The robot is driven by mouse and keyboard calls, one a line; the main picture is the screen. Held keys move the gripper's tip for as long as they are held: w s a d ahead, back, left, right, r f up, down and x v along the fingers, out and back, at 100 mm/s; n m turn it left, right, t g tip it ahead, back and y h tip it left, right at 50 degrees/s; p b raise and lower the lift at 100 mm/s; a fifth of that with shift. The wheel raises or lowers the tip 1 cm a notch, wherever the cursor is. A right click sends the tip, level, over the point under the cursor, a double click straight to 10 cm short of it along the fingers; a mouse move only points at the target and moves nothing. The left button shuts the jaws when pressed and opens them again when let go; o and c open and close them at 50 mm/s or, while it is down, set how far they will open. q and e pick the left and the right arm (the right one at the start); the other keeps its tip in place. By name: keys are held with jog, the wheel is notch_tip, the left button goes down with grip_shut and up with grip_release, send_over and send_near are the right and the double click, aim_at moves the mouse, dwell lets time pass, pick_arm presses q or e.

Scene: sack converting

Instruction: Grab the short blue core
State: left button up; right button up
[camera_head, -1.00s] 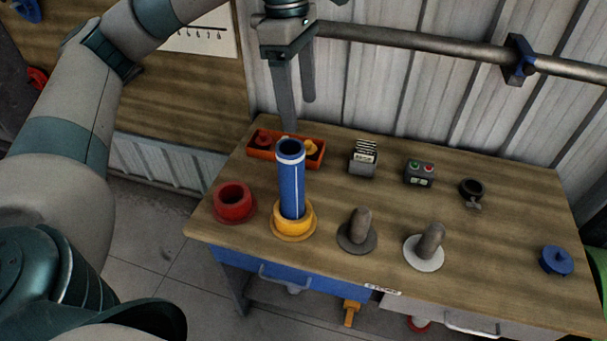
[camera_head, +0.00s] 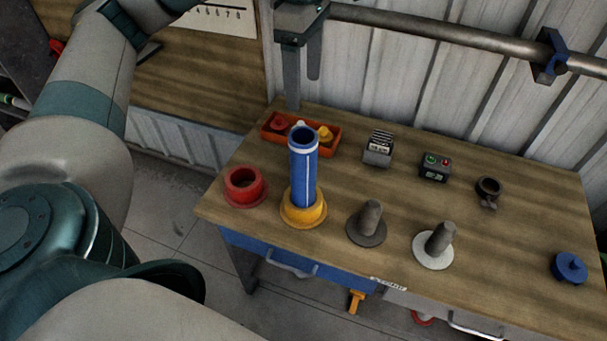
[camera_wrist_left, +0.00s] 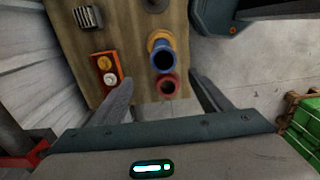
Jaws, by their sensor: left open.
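The blue core (camera_head: 303,170) is a tube with a pale stripe and rim, standing upright in a yellow flanged holder (camera_head: 304,212) near the table's front left. In the left wrist view the core (camera_wrist_left: 163,58) is seen from above, its open end showing. My left gripper (camera_head: 303,93) is open and empty, fingers pointing down, behind the core near the wall and the orange tray. In the left wrist view its fingers (camera_wrist_left: 162,100) are spread apart, with the core beyond them. Nothing touches the core except its holder. My right gripper is not in view.
A red ring (camera_head: 245,187) stands left of the core. An orange tray (camera_head: 330,151) with small parts lies behind it. A dark peg (camera_head: 368,222) and a grey peg on a white base (camera_head: 436,247) stand to the right. A metal rail (camera_head: 440,35) runs along the wall.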

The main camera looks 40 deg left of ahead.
pick_arm(q)
jog(key=p, duration=0.3)
send_near(303, 138)
jog(key=s+d+f, duration=0.1)
jog(key=s, duration=0.1)
jog(key=shift+w+d+f, duration=0.15)
jog(key=shift+w+f, duration=0.05)
jog(key=shift+f, duration=0.45)
jog(key=f+p, duration=0.4)
jog(key=shift+s+d, duration=0.2)
jog(key=shift+s, duration=0.2)
jog(key=shift+f, duration=0.6)
grip_shut()
